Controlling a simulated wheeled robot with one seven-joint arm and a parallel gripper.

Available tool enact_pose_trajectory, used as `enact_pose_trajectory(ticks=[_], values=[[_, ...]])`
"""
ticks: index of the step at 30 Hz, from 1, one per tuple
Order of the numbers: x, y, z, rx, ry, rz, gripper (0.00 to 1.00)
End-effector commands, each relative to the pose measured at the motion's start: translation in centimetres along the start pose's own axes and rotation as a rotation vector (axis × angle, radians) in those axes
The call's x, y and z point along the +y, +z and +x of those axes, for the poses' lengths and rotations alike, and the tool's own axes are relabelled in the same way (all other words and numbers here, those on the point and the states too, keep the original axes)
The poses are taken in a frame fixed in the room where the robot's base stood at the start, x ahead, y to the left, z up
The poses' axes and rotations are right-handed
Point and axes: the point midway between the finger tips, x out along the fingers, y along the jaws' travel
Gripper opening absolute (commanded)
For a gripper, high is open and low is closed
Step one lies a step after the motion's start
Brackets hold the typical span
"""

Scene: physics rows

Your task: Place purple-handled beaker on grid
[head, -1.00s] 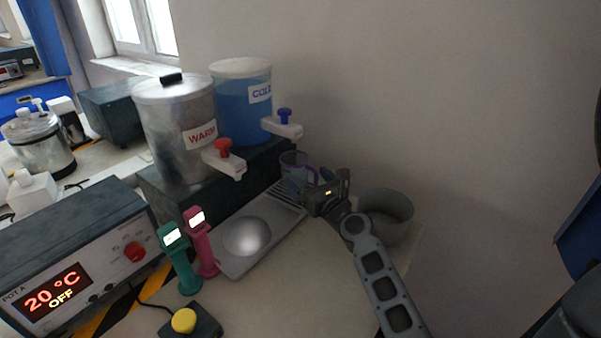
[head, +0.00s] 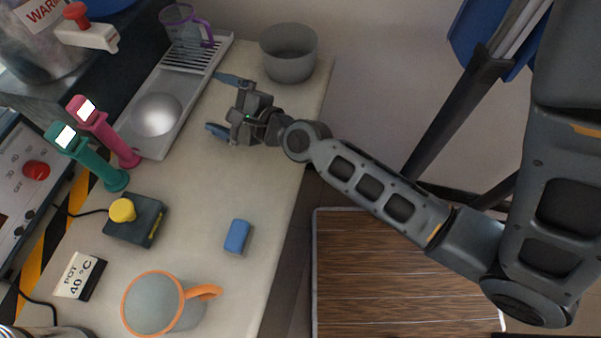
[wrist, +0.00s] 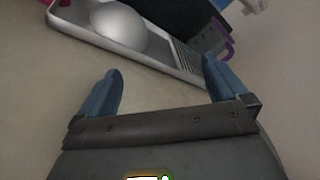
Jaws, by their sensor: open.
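The purple-handled beaker (head: 187,28) is clear and stands upright on the slotted grid (head: 191,59) at the far end of a grey tray. Its handle (wrist: 226,50) shows at the upper right of the wrist view, partly hidden by a finger. My gripper (head: 224,104) is open and empty above the counter, right of the tray and apart from the beaker. Its two blue fingers (wrist: 158,88) are spread in the wrist view, with bare counter between them.
A grey bowl (head: 288,52) stands right of the grid. Pink (head: 104,131) and green (head: 88,157) handles stand left. A blue block (head: 237,236) and an orange-handled beaker (head: 158,303) are nearer.

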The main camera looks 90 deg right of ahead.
Motion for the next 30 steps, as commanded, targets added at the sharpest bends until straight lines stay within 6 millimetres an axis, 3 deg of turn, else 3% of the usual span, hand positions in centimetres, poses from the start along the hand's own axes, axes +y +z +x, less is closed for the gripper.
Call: enact_pose_trajectory(ticks=[3,9,15,18,24,30], values=[[2.8,1.8,-4.5,-0.035,0.071,-0.353,1.00],[5.0,4.5,-11.8,-0.162,0.132,-0.970,1.00],[4.8,7.6,-19.8,-0.403,0.089,-1.664,1.00],[4.1,9.0,-22.8,-0.526,0.018,-1.947,1.00],[3.0,10.6,-26.1,-0.678,-0.120,-2.272,1.00],[2.7,10.9,-26.6,-0.703,-0.152,-2.332,1.00]])
